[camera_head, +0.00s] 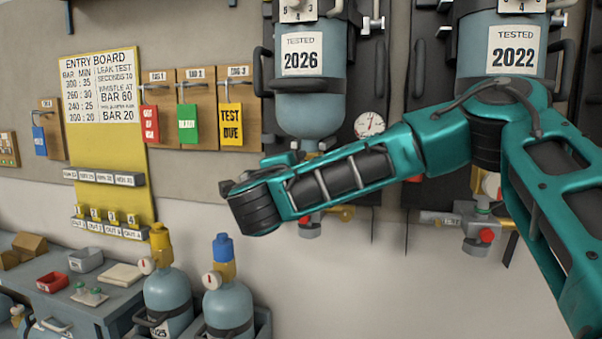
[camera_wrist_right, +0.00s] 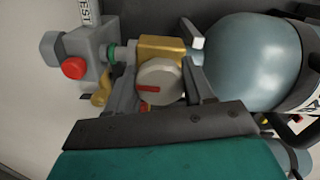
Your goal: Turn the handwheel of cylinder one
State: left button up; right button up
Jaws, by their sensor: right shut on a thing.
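A blue-grey cylinder (camera_head: 310,105) with a "TESTED 2026" label hangs valve-down on the wall panel. In the right wrist view, its blue-grey body (camera_wrist_right: 245,60) lies to the right of a brass valve (camera_wrist_right: 160,47). A round grey handwheel (camera_wrist_right: 160,80) with a red mark faces the camera. My right gripper (camera_wrist_right: 158,77) is shut on the handwheel, one finger on each side. In the head view, my teal right arm hides the gripper and handwheel. I cannot read which cylinder is number one. My left gripper is in neither view.
A second wall cylinder (camera_head: 503,80), labelled 2022, hangs at the right. A gauge (camera_head: 369,124) sits between them. Two smaller cylinders (camera_head: 168,295) (camera_head: 228,300) stand lower left beside a bench (camera_head: 100,310). A yellow entry board (camera_head: 105,130) hangs left.

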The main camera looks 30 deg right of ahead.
jog(key=shift+a+f, duration=0.1)
jog(key=shift+f, duration=0.1)
dwell(0.4)
jog(key=o, duration=1)
jog(key=shift+r, duration=0.1)
jog(key=b+v, duration=0.2)
jog(key=v, duration=1.1)
